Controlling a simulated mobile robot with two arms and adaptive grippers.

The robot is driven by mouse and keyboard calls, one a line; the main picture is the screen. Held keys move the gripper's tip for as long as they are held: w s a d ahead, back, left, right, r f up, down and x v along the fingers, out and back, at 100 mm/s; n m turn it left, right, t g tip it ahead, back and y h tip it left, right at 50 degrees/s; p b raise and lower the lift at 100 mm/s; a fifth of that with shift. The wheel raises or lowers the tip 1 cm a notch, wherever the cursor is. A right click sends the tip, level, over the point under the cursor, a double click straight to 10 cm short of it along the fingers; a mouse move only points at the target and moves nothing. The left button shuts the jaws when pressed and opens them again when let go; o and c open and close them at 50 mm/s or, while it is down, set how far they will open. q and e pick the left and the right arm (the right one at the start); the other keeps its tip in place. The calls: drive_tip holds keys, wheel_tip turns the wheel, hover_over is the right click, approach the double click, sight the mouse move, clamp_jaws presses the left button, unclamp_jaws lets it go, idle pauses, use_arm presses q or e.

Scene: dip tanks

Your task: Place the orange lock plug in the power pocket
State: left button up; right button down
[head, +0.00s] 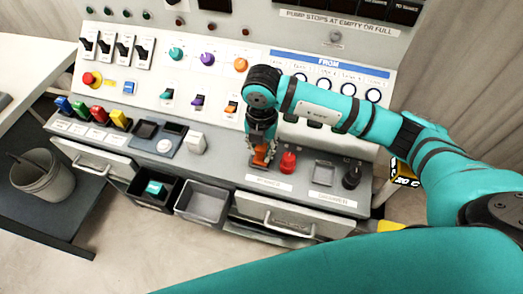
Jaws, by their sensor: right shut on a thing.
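My right gripper (261,143) points down over the lower ledge of the console. It is shut on the orange lock plug (260,157), whose lower part shows beneath the fingers. The plug is at or just above the ledge, behind a white label strip (268,182); I cannot tell whether it touches. The fingers and wrist hide its upper part. A square grey recess (323,173) lies further right on the ledge; I cannot read which pocket is the power pocket. My left gripper is not in view.
A red plug (288,162) stands close right of the orange one, and a black knob (351,176) beyond the recess. Black (153,188) and grey (205,201) bins hang in front. Coloured handles (90,113) and a white block (195,143) stand left.

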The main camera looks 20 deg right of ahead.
drive_tip(key=shift+f, duration=0.15)
drive_tip(key=c, duration=1.1)
unclamp_jaws()
wheel_tip(320, 180, up, 12)
drive_tip(key=b, duration=0.1)
drive_tip(key=shift+r, duration=0.2)
